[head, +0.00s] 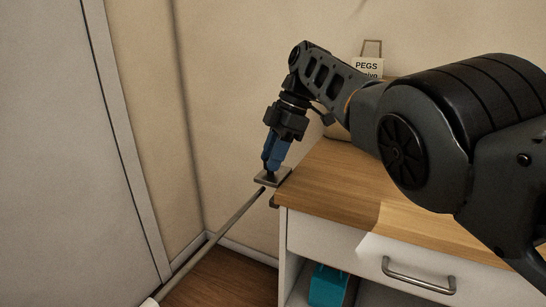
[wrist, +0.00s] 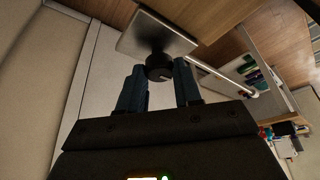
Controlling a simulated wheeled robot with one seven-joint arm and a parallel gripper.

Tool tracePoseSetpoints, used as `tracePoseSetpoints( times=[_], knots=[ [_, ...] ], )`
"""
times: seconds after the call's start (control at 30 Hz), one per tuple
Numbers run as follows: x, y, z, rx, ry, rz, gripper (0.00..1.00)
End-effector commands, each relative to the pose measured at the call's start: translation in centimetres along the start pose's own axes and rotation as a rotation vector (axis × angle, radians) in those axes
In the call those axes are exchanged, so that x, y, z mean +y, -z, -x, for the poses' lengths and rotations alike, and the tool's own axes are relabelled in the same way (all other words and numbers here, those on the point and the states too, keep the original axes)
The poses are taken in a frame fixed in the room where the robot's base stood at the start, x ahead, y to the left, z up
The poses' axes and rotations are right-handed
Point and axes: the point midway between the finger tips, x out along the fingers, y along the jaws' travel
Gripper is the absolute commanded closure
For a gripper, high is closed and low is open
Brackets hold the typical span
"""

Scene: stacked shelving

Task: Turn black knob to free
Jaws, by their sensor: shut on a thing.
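The black knob (wrist: 160,67) is a small dark round piece on a stem, standing out from a grey square plate (wrist: 138,34). In the head view the plate (head: 263,183) is at the left end of the wooden counter, and the knob is mostly hidden by the fingers. My gripper (head: 269,172) reaches down to it from above. In the wrist view the blue fingers of my gripper (wrist: 159,73) lie on both sides of the knob, shut on it. I cannot read any marking for free.
A thin rod (head: 225,228) runs from near the plate down to the lower left. The wooden counter (head: 325,180) tops a white cabinet with a drawer handle (head: 418,277). A teal bin (head: 327,286) is below. A PEGS sign (head: 367,67) is behind my arm.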

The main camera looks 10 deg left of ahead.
Motion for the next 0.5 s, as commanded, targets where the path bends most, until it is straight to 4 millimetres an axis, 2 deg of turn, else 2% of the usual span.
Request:
tracePoseSetpoints(
  times=[0.27,0.3,0.5],
  knots=[
    [0.00,0.03,-0.02,0.000,0.000,0.001,0.97],
    [0.00,0.03,-0.02,0.000,0.000,0.001,0.65],
    [0.00,0.02,-0.02,0.000,0.000,0.000,0.46]
  ],
)
